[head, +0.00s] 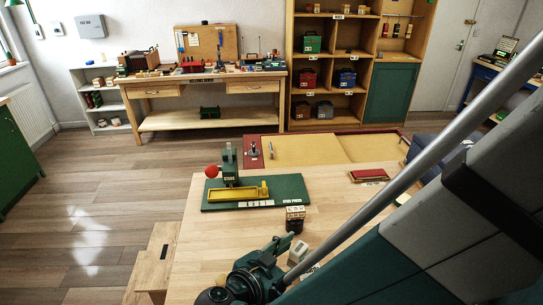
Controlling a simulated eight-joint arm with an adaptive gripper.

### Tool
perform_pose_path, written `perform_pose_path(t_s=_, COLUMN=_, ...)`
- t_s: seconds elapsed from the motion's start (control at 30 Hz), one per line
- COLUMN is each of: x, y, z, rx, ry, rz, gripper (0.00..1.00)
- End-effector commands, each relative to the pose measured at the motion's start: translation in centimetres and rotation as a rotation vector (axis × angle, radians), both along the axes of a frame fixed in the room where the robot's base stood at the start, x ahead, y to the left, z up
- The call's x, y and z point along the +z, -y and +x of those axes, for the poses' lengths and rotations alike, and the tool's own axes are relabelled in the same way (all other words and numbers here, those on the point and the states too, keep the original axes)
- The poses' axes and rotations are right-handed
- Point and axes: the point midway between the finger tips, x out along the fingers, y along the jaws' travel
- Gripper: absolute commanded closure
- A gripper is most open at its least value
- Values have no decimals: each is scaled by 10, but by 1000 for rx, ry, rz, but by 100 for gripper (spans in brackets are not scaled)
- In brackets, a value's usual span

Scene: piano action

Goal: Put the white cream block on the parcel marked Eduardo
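My gripper (283,243) is low over the near part of the pale wooden table (215,240), seen from behind and partly hidden by its own dark green links. A small cream-white block (298,251) lies just to the right of it; I cannot tell whether they touch. The space between my fingers is not clear. No parcel can be made out for certain, and the name Eduardo is not legible. A small dark box with a pale printed label (295,213) stands beyond the block. A flat red item with a pale label (369,175) lies at the table's far right.
A green press board with a yellow tray (236,194) and an upright green press (230,165) takes up the table's far left. The table's middle right is clear. My arm hides the near right. A workbench and shelves stand at the back.

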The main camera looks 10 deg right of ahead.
Motion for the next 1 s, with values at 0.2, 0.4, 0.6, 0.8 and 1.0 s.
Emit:
perform_pose_path(t_s=0.2, x=9, y=-14, z=-12, rx=4, ry=0, rz=-1, gripper=62)
perform_pose_path(t_s=0.4, x=15, y=-25, z=-24, rx=2, ry=0, rz=0, gripper=62)
perform_pose_path(t_s=0.6, x=22, y=-36, z=-36, rx=3, ry=-1, rz=-1, gripper=62)
perform_pose_path(t_s=0.8, x=29, y=-49, z=-48, rx=2, ry=0, rz=0, gripper=62)
perform_pose_path(t_s=1.0, x=35, y=-59, z=-59, rx=3, ry=-1, rz=-1, gripper=62)
